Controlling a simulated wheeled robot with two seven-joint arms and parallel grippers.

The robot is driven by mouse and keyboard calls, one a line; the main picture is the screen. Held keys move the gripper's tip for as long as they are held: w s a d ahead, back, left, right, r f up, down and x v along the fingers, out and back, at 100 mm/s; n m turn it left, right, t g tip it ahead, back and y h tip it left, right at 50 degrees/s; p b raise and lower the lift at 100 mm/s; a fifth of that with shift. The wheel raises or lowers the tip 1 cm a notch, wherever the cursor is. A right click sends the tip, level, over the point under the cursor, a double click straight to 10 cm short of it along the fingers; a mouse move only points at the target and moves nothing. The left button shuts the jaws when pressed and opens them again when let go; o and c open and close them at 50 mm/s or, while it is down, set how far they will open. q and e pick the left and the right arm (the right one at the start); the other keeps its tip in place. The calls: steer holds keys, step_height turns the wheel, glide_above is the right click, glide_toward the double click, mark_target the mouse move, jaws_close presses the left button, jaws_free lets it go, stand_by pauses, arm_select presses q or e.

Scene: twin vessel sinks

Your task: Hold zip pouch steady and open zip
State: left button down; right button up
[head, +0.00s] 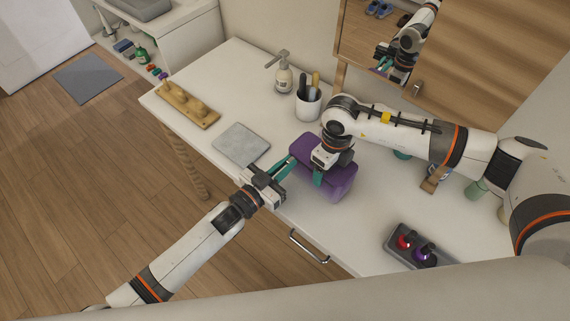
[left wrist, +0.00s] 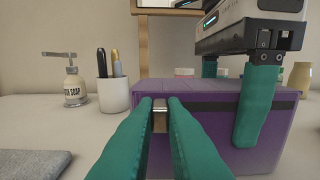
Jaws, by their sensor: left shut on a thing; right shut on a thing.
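The purple zip pouch (head: 338,188) stands on the white counter. In the left wrist view the pouch (left wrist: 215,103) fills the middle right, with a dark zip strip (left wrist: 200,106) along its upper front. My left gripper (head: 291,160) reaches in from the left; its teal fingers are shut on a small metal zip pull (left wrist: 159,117) at the pouch's left part. My right gripper (head: 319,178) comes down from above and is shut on the pouch's body, one finger over the front face. Its other finger is mostly hidden behind the pouch.
A grey cloth (head: 241,144) lies left of the pouch. A soap dispenser (head: 283,75), a white cup (head: 308,105) with brushes and a wooden tray (head: 188,107) stand farther back. A dark tray (head: 392,252) with red and purple bottles sits at right front. A drawer handle (head: 308,247) is below the edge.

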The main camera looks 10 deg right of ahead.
mark_target(306, 166)
arm_select(q)
steer(key=shift+s+d, duration=1.25)
steer(key=shift+s, duration=0.3)
steer(key=c, duration=1.5)
jaws_free()
steer(key=shift+o, duration=0.2)
steer(key=shift+a, duration=0.1)
steer(key=v, duration=1.2)
steer(key=shift+w, duration=0.1)
steer(key=shift+c, duration=0.2)
